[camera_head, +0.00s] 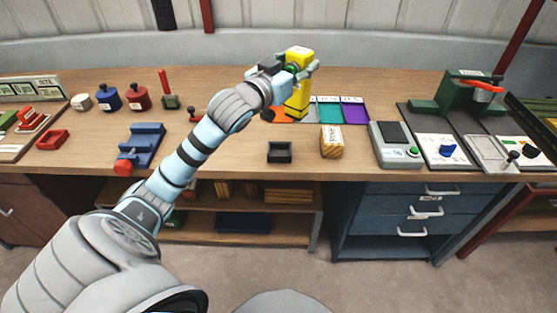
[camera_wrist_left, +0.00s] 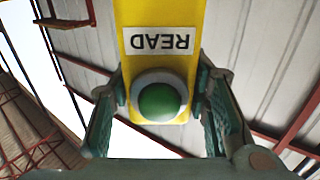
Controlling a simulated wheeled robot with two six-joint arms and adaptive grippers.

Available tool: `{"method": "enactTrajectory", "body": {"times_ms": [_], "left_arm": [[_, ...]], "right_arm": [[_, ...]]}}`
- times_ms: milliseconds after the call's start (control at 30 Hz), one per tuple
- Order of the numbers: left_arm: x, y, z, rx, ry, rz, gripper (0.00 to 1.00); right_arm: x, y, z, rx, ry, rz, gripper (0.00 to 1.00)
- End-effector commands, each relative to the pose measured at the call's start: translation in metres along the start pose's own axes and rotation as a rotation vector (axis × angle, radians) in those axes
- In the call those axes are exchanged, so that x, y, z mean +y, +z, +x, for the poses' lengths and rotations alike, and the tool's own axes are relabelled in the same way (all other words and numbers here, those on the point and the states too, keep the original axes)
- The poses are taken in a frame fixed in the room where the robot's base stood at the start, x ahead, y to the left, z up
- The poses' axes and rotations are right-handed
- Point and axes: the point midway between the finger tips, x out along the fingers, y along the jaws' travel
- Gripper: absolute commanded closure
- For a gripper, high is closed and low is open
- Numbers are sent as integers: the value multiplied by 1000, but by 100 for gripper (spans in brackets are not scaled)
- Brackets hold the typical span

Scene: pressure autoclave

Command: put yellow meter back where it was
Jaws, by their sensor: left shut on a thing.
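The yellow meter (camera_head: 298,104) is upright at the back middle of the bench, by the row of coloured mats. My left gripper (camera_head: 293,70) is shut around its upper part. In the left wrist view the yellow meter (camera_wrist_left: 160,15) fills the space between the fingers of my left gripper (camera_wrist_left: 160,105), with an upside-down READ label and a green button facing the camera. I cannot tell whether its base touches the bench or hangs just above it. My right gripper is not in view.
Orange (camera_head: 281,116), teal (camera_head: 330,112) and purple (camera_head: 355,112) mats lie around the meter's base. A dark open box (camera_head: 279,152) and a wooden block (camera_head: 331,142) stand in front. A grey scale (camera_head: 395,147) is to the right, a blue vise-like fixture (camera_head: 143,145) to the left.

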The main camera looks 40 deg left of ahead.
Motion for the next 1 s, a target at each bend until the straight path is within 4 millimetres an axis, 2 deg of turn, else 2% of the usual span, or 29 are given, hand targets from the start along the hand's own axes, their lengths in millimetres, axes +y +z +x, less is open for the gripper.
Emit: {"method": "enactTrajectory", "body": {"times_ms": [33, 133, 200, 267, 367, 500, 600, 700, 867, 1000], "left_arm": [[-17, -12, 6, 10, -53, 0, 100], [-44, -36, 11, 7, -142, 0, 100], [-56, -44, 12, 3, -179, 0, 100], [-60, -42, 12, 0, -194, 1, 100], [-62, -16, 12, -6, -198, 3, 100], [-61, 42, 12, -8, -196, 3, 100], [-61, 77, 12, -6, -195, 3, 100], [-60, 98, 12, -3, -195, 4, 100], [-60, 118, 12, -2, -194, 3, 100], [-60, 146, 12, -2, -194, 3, 100]], "right_arm": [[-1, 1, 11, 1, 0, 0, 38], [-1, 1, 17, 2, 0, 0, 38], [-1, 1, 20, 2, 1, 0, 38], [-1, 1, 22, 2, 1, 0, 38], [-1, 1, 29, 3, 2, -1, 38], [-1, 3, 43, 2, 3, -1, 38], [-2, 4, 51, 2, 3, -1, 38], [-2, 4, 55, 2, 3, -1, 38], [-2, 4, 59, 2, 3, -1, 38], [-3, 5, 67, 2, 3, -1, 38]]}}
